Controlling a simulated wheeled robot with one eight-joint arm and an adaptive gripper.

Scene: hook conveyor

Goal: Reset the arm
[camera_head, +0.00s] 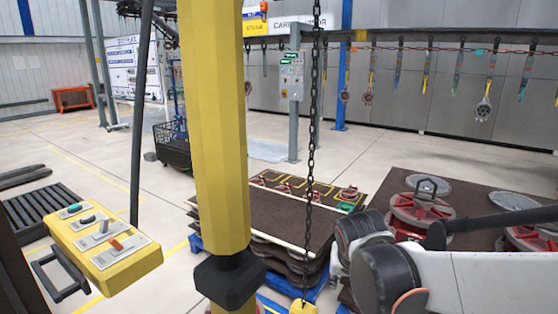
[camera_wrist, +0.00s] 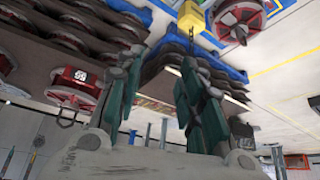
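My arm (camera_head: 470,280) reaches in from the right edge of the head view. Its gripper end does not show clearly there. In the wrist view, which looks upside down, my gripper (camera_wrist: 163,62) shows two grey fingers with teal pads. The fingers stand apart, and I see nothing held between them. Stacked dark mats and the floor show behind them.
A yellow post (camera_head: 218,120) stands close in front of the head camera. A chain (camera_head: 312,130) hangs beside it. A yellow control box (camera_head: 105,248) is at the left. Red wheels (camera_head: 420,212) sit on a brown mat at the right. Open floor lies behind.

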